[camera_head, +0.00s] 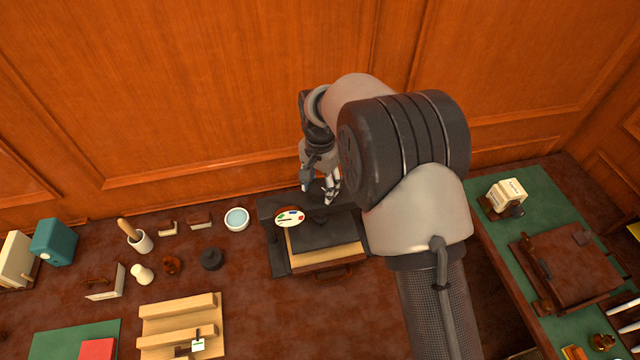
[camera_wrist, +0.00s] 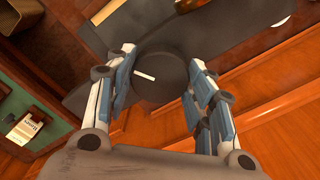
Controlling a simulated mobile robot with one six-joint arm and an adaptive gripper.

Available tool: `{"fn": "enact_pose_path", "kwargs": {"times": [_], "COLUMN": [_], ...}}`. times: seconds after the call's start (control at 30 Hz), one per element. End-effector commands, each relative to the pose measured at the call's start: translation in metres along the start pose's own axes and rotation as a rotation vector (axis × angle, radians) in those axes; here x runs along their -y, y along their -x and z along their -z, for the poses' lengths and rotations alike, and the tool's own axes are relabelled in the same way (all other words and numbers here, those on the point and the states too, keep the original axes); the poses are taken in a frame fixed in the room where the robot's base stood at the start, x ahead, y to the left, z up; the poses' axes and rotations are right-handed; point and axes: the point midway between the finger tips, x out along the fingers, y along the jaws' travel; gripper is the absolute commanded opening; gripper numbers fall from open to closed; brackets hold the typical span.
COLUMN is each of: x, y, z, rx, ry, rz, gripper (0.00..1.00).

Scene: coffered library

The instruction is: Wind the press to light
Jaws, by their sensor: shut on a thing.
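The press (camera_head: 278,254) is a dark frame with a black plate over a pale block, at the back of the desk. My gripper (camera_head: 320,190) reaches down to the top of the press. In the wrist view my gripper (camera_wrist: 160,90) has its fingers on both sides of a round black knob (camera_wrist: 163,66) with a white line, shut on it. My arm hides the right part of the press.
To the left stand a white bowl (camera_head: 237,219), a black round piece (camera_head: 210,259), a brush pot (camera_head: 140,242) and a wooden rack (camera_head: 180,325). A side table (camera_head: 490,235) with a green top is at right, bearing a brown case (camera_head: 570,262). A panelled wall rises close behind.

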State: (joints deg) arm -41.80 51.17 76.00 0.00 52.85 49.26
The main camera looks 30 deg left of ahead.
Motion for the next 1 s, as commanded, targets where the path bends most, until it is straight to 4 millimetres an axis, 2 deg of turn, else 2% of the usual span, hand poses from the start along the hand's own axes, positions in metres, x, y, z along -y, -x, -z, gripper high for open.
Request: {"fn": "enact_pose_path", "kwargs": {"times": [0.2, 0.23, 0.53, 0.87, 1.0], "x": [0.000, 0.000, 0.000, 0.000, 0.001], "y": [0.001, 0.001, 0.000, 0.002, 0.015], "z": [0.001, 0.001, 0.000, 0.000, 0.001], "rx": [-0.002, -0.002, -0.001, -0.001, -0.003], "ry": [0.001, 0.001, 0.002, 0.002, 0.002], "rz": [0.001, 0.001, 0.001, 0.001, 0.003], "gripper": [0.25, 0.49, 0.69, 0.69, 0.69]}}
